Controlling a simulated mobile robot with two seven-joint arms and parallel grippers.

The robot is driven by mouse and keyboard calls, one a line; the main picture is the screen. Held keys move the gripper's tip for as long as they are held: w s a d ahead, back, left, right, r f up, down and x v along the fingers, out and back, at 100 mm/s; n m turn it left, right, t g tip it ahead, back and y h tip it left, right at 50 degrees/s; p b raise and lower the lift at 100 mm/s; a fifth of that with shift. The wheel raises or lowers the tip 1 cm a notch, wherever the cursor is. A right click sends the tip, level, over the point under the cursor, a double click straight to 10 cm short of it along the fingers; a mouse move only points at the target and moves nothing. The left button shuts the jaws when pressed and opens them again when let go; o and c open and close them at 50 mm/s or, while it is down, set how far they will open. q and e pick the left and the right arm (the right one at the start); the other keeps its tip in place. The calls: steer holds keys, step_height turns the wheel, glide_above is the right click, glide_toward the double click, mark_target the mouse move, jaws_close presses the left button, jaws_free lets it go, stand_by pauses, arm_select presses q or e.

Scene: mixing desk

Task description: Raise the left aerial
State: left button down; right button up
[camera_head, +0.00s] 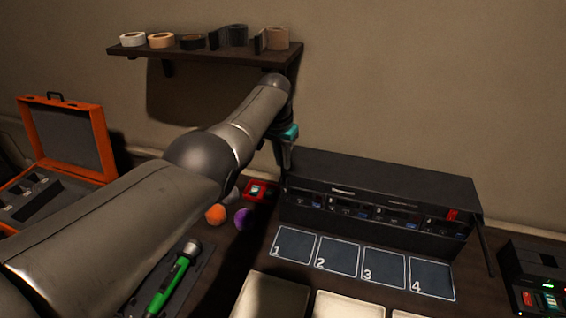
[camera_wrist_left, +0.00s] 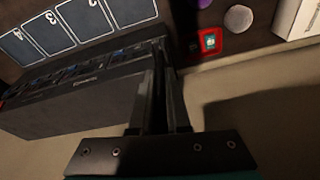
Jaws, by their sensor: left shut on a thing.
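The dark radio-like unit (camera_head: 375,190) stands at the back of the desk. It also shows in the left wrist view (camera_wrist_left: 75,105). My left gripper (camera_head: 284,166) is at the unit's left end, pointing down. In the left wrist view its two dark fingers (camera_wrist_left: 160,75) are close together beside the unit's end, shut on the left aerial. The aerial is thin and dark and mostly hidden between the fingers, so its angle cannot be told. The right aerial (camera_head: 486,250) slants down along the unit's right end. My right gripper is out of view.
Numbered pads (camera_head: 340,256) lie in front of the unit. A red-framed box (camera_head: 256,190), an orange ball (camera_head: 216,214) and a purple ball (camera_head: 243,218) lie left of it. A shelf with tape rolls (camera_head: 200,53) hangs above. A green-handled microphone (camera_head: 172,280) lies near the front.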

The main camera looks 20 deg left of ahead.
arm_select(q)
steer(key=shift+f, duration=0.1)
stand_by(0.3)
steer(key=c, duration=0.9)
jaws_free()
steer(key=shift+w, duration=0.1)
steer(key=shift+r, duration=0.2)
steer(key=shift+r, duration=0.25)
steer(key=p+v, duration=0.3)
steer(key=v, duration=0.1)
steer(key=shift+r, duration=0.35)
steer(key=v, duration=0.9)
steer(key=shift+r, duration=0.4)
